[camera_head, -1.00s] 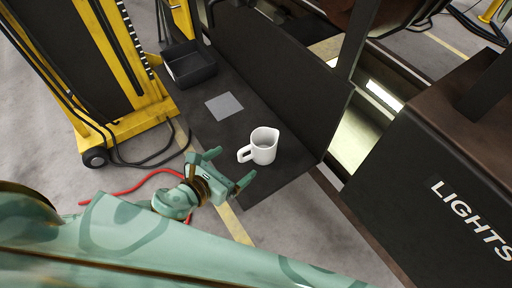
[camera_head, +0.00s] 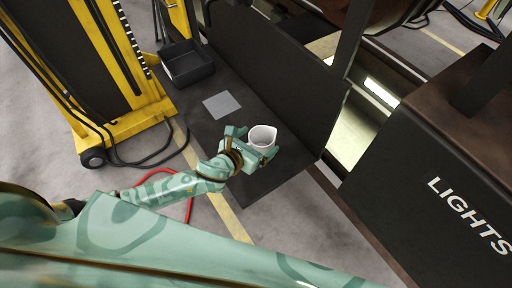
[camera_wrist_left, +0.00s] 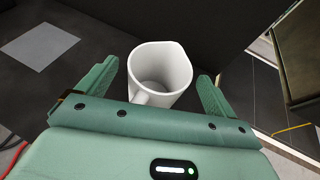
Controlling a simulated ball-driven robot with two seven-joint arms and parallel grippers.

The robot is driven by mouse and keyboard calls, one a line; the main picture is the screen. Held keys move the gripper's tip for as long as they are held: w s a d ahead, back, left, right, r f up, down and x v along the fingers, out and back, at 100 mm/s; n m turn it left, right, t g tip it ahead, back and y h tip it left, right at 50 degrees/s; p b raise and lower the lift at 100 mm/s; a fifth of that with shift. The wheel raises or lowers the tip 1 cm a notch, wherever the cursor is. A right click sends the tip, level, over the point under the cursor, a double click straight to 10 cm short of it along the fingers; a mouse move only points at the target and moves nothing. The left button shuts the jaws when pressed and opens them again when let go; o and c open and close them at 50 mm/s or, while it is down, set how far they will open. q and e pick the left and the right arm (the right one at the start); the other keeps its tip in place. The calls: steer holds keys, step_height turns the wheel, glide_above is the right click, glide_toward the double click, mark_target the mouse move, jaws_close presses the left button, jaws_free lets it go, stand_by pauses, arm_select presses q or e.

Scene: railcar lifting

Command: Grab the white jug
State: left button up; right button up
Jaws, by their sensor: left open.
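The white jug (camera_head: 262,137) stands upright on the dark platform (camera_head: 262,186). My left gripper (camera_head: 254,142) is at the jug, with its green fingers spread on either side of it. In the left wrist view the jug (camera_wrist_left: 160,72) sits between the two open fingers (camera_wrist_left: 158,85), with its open mouth showing. Its handle points toward the gripper's palm, and the palm hides the jug's lower part. I cannot tell whether either finger touches the jug. My right gripper is not in view.
A grey square plate (camera_head: 222,105) lies flat on the platform behind the jug. A black open bin (camera_head: 187,64) stands at the platform's far end. A dark upright panel (camera_head: 268,82) borders the platform on the right. A yellow lifting column (camera_head: 128,121) stands at left.

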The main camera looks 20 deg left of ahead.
arm_select(q)
steer(key=c, duration=1.4)
